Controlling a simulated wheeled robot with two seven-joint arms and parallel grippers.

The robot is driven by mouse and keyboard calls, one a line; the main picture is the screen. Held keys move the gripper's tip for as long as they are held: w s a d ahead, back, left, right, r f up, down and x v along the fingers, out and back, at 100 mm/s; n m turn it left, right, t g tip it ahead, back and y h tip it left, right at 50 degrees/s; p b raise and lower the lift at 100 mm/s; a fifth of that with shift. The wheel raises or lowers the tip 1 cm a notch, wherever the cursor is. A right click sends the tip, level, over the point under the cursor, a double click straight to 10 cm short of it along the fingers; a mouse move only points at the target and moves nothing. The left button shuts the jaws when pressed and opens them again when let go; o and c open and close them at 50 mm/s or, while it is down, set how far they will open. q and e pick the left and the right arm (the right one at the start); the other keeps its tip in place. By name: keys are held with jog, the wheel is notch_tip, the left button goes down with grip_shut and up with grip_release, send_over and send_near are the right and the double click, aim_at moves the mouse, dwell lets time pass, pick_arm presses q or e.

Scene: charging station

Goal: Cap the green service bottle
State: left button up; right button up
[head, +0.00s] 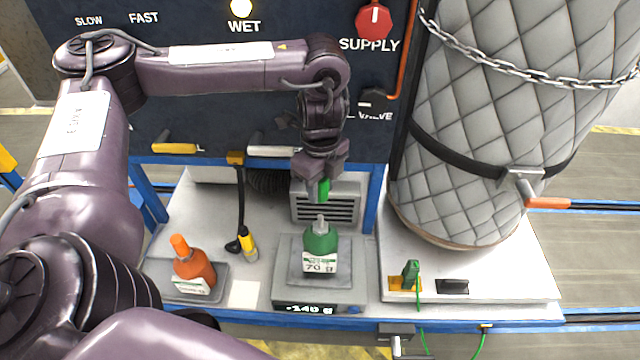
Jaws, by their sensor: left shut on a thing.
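The green service bottle (320,243) stands upright on a small scale (289,292). Its label reads 70 g and its grey nozzle tip is bare. My left gripper (321,184) is directly above the bottle, pointing down. It is shut on a green cap (322,190), which hangs a little above the nozzle with a gap between them. The scale's display seems to read -140 g. My right gripper does not show.
An orange bottle (194,265) stands in a tray at the left. A yellow-and-black tool (248,245) hangs on a cable beside the scale. A green clip (411,272) and a quilted tank (490,130) are at the right. A vented box (345,208) stands behind.

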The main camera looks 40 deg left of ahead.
aim_at(320, 216)
pick_arm(q)
jog(key=shift+f+b, duration=0.45)
jog(key=shift+f, duration=0.4)
jog(key=shift+a+f+b, duration=0.1)
jog(key=shift+f+b, duration=0.85)
jog(key=shift+f, duration=0.85)
jog(key=shift+p, duration=0.55)
jog(key=shift+f+b, duration=0.5)
jog(key=shift+f, duration=0.25)
